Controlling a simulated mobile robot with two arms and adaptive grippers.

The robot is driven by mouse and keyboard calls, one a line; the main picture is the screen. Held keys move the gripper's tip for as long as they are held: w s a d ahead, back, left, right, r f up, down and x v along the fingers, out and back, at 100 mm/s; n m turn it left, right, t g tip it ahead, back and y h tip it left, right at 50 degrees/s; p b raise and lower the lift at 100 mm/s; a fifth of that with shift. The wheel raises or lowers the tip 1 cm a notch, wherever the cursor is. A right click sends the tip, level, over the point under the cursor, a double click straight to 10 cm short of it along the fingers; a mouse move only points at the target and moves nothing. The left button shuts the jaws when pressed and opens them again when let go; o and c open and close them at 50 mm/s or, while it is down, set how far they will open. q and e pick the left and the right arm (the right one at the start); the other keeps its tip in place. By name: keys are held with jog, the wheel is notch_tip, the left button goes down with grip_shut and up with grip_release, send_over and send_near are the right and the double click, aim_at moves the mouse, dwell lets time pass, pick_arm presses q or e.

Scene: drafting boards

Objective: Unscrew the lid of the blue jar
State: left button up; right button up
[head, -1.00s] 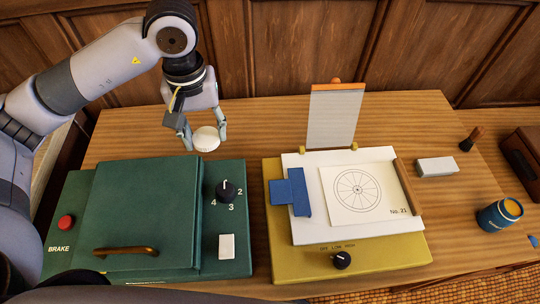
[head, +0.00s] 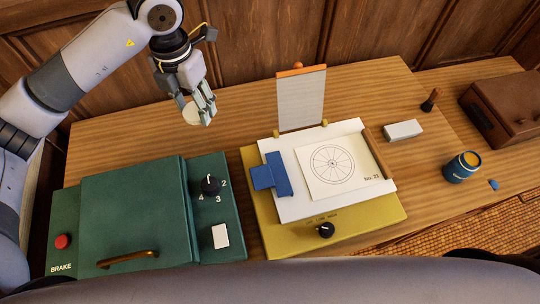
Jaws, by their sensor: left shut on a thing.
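My left gripper (head: 204,114) is at the upper left, behind the green box, raised above the table's back part. It is shut on a round white lid (head: 191,115), which is tilted with its flat face towards the view. The fingers partly cover the lid. My right gripper is not in view.
A green box (head: 130,210) with a dial and brake button is front left. A yellow-based drafting board (head: 380,222) with an upright panel (head: 301,98) stands mid-table. A grey block (head: 403,130), a stamp (head: 430,100), a brown case (head: 500,108) and a small blue piece (head: 493,185) lie at right.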

pick_arm(q)
jog(key=n, duration=0.2)
jog(key=d+n, duration=0.1)
jog(key=n, duration=0.1)
jog(key=w+n+p, duration=0.1)
jog(key=n, duration=0.2)
jog(key=shift+d+r, duration=0.2)
jog(key=shift+r, duration=0.1)
jog(key=d+n, duration=0.1)
jog(key=n, duration=0.4)
jog(key=n+p, duration=0.1)
jog(key=p, duration=0.3)
send_near(221, 146)
jog(key=shift+s+d+f, duration=0.3)
jog(key=shift+s+f, duration=0.55)
jog(key=shift+s, duration=0.1)
notch_tip(221, 146, down, 5)
jog(key=shift+r+p, duration=0.1)
jog(key=shift+p, duration=0.4)
jog(key=shift+f, duration=0.2)
